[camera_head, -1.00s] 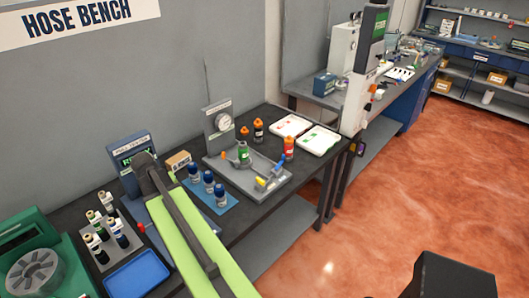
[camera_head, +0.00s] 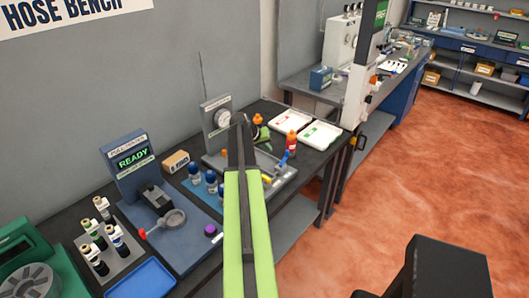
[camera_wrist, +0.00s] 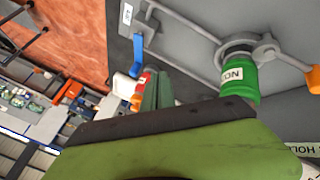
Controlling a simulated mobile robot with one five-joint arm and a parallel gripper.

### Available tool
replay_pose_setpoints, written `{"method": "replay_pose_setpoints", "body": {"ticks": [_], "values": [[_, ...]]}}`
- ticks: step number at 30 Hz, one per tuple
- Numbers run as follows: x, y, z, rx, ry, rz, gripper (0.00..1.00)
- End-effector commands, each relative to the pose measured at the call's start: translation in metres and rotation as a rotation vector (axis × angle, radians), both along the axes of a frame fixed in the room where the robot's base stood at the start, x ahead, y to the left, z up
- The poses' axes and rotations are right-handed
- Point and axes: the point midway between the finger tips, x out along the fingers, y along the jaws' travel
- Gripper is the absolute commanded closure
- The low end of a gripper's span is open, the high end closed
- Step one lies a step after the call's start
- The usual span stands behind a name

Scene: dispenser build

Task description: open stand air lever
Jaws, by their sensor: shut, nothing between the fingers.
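The stand is a grey plate (camera_head: 288,180) with a round gauge (camera_head: 222,117) on an upright panel at its back. A blue lever handle (camera_head: 282,160) is at its right side; it also shows in the wrist view (camera_wrist: 138,55), standing out from the plate. A green labelled fitting (camera_wrist: 240,80) sits in a ring holder on the plate; my arm hides it in the head view. My gripper (camera_head: 264,137) is over the stand, shut and empty. In the wrist view its green fingers (camera_wrist: 157,90) appear just below the blue handle; I cannot tell whether they touch.
A red bottle (camera_head: 291,142) stands behind the blue handle. An orange-topped bottle (camera_head: 257,120) and two white trays (camera_head: 320,134) are at the back. An orange knob (camera_wrist: 314,78) is near the fitting.

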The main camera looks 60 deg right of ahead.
Motion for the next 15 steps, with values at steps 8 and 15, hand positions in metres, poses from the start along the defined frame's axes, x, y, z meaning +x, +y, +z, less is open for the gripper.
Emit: {"method": "replay_pose_setpoints", "body": {"ticks": [8, 15], "values": [[-0.021, -0.032, -0.035, 0.0, -0.001, -0.002, 1.0], [-0.04, -0.044, -0.034, 0.001, 0.0, 0.0, 1.0]]}}
